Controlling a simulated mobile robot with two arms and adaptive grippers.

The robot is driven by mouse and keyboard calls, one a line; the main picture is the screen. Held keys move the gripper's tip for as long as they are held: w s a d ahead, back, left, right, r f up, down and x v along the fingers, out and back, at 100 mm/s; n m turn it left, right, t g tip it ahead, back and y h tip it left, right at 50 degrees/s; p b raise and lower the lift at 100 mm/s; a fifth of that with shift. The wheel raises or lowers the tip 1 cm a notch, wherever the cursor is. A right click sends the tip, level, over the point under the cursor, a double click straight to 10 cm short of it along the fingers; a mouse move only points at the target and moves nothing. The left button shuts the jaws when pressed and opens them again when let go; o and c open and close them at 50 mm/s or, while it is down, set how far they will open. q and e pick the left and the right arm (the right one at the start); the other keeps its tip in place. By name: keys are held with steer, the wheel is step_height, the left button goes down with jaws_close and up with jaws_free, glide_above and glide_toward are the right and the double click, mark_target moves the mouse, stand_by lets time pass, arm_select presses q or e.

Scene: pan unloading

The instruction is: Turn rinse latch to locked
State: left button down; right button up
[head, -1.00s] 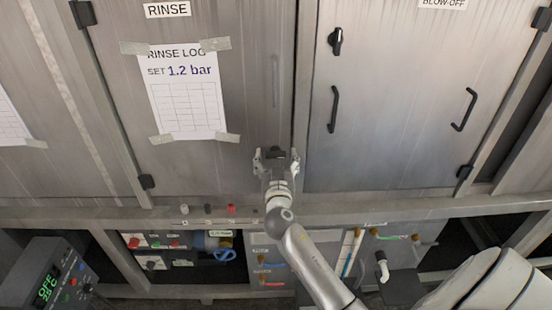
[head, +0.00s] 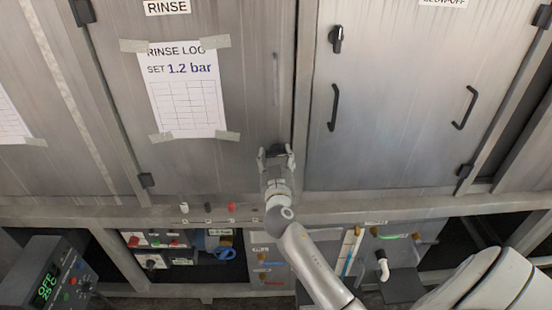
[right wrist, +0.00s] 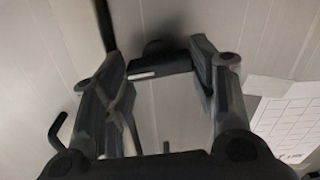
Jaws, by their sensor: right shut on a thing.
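The rinse latch (head: 277,149) is a small black knob low on the right side of the grey door labelled RINSE (head: 167,6). My right gripper (head: 276,157) reaches it from below and is shut on it, with one finger on each side. In the right wrist view the dark latch (right wrist: 157,62) sits between the two fingertips (right wrist: 160,68). The fingers partly hide it, and the wrist view is blurred, so its exact angle is hard to tell. My left gripper is not in view.
The rinse log sheet (head: 188,95) is taped to the door. The blow-off door to the right has its own black latch (head: 337,39) and a handle (head: 334,107). A ledge with small knobs (head: 208,207) and shelves of fittings lie below. A control box (head: 50,280) stands lower left.

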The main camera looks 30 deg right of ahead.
steer(key=n, duration=0.8)
steer(key=n+p, duration=0.1)
steer(key=n, duration=0.3)
steer(key=shift+a, duration=0.1)
steer(key=shift+f+n+p, duration=0.15)
steer(key=shift+n+p, duration=0.25)
steer(key=shift+n, duration=1.7)
steer(key=o, duration=1)
steer(key=shift+w, duration=0.1)
steer(key=shift+o, duration=0.2)
steer(key=v, duration=1.2)
